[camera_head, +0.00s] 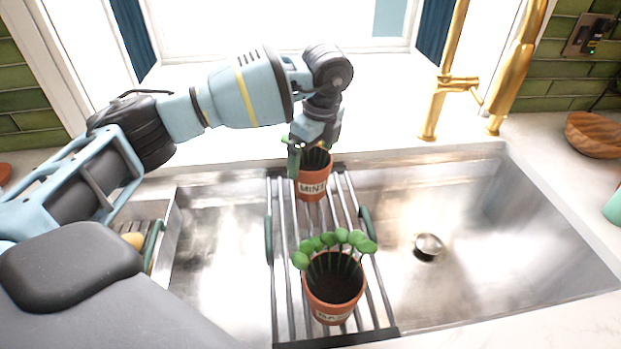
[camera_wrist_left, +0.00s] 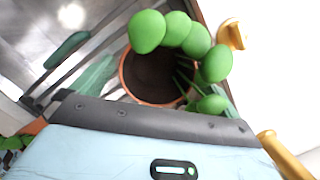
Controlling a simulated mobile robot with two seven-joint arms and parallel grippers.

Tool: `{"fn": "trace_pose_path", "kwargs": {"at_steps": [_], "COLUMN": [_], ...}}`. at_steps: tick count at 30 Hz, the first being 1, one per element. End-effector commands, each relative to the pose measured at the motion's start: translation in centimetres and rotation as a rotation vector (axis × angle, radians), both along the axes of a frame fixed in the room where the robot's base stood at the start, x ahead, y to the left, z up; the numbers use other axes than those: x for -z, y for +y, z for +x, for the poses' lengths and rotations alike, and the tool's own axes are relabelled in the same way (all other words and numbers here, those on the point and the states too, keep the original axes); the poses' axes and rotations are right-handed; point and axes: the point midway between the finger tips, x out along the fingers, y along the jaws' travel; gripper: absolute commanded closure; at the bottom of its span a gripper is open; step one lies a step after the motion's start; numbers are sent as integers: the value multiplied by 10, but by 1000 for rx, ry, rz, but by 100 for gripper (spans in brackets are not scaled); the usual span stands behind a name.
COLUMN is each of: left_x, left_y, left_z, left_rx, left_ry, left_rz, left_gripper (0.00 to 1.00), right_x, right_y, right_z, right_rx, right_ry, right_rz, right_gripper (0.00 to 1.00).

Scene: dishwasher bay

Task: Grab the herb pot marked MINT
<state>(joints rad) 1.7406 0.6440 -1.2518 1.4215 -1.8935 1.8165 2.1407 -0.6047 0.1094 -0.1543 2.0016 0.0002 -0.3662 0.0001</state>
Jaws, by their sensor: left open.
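The MINT pot (camera_head: 312,185) is terracotta with a white label and stands upright at the far end of a slatted rack (camera_head: 281,215) across the sink. My left gripper (camera_head: 313,160) is over it from above and open, its green fingers at either side of the pot's top. In the left wrist view, the MINT pot (camera_wrist_left: 150,80) shows dark soil and round green leaves between the fingers of the left gripper (camera_wrist_left: 158,95). I cannot tell whether a finger touches it. The gripper hides part of the plant in the head view. My right gripper is not in view.
A second terracotta pot (camera_head: 333,290) with round leaves and a partly readable label stands nearer on the rack. The steel sink (camera_head: 470,215) lies around and below. A gold faucet (camera_head: 455,85) rises at the back right. A wooden bowl (camera_head: 595,135) sits at the far right.

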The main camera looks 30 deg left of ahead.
Motion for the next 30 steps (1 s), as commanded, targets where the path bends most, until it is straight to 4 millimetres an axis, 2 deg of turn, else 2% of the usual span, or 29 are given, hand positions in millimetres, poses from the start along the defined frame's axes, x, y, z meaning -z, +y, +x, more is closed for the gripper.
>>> {"fn": "trace_pose_path", "kwargs": {"at_steps": [7,16,28,30], "left_x": [31,35,35,34], "left_y": [5,6,6,5], "left_z": [-2,-2,-2,-2], "left_rx": [-1,-1,0,-1], "left_ry": [0,-1,-1,-3], "left_rz": [1,1,1,0], "left_gripper": [0,0,51,54], "right_x": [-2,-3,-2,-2], "right_y": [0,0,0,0], "right_z": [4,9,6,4], "right_rx": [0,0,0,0], "right_ry": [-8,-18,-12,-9], "right_rz": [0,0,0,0], "right_gripper": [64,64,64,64]}}
